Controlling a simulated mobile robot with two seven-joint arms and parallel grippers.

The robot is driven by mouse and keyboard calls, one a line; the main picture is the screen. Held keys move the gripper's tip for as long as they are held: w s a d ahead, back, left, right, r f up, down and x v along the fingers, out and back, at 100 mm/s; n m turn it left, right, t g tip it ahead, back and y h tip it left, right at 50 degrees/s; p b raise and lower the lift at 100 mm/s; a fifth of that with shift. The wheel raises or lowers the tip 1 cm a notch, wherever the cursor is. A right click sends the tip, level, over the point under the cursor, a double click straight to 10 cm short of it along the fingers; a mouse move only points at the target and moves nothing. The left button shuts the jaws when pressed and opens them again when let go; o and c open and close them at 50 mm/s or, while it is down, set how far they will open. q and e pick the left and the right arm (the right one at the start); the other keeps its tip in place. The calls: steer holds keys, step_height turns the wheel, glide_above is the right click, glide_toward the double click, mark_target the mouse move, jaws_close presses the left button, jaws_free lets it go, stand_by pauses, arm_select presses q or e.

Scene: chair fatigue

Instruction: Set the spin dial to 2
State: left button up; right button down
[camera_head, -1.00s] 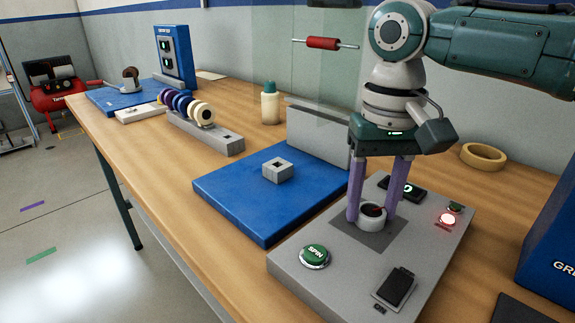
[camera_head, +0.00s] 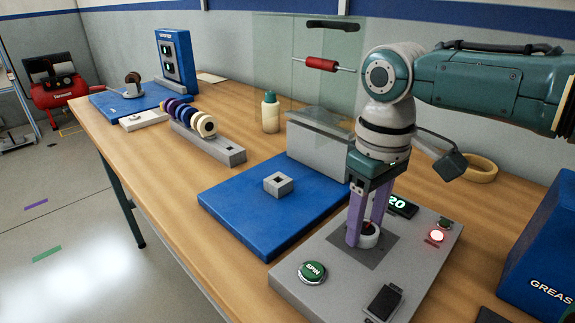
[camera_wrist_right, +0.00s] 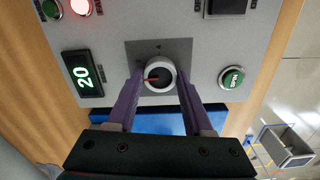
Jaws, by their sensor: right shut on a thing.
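The spin dial is a light ring-shaped knob with a red pointer (camera_wrist_right: 159,75) on the grey control panel (camera_head: 310,262). It also shows between the fingers in the head view (camera_head: 369,236). My right gripper (camera_head: 366,232) points down at the dial, its two purple fingers on either side of the knob and shut on it; it also shows in the right wrist view (camera_wrist_right: 157,85). The display (camera_head: 402,206) reads 20; it is clear in the right wrist view (camera_wrist_right: 83,76). My left gripper is not in view.
A green SPIN button (camera_head: 312,272), a black switch (camera_head: 384,302) and a lit red lamp (camera_head: 436,236) are on the panel. A blue plate (camera_head: 235,222) with a small grey block (camera_head: 279,184) lies to the left. A blue box (camera_head: 540,250) stands at right.

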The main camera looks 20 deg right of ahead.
mark_target(364, 228)
steer(key=n+p, duration=0.1)
steer(key=n, duration=0.4)
stand_by(0.5)
steer(key=shift+c, duration=1.5)
jaws_free()
step_height(364, 228, up, 10)
steer(key=p, duration=0.1)
steer(key=shift+p, duration=0.4)
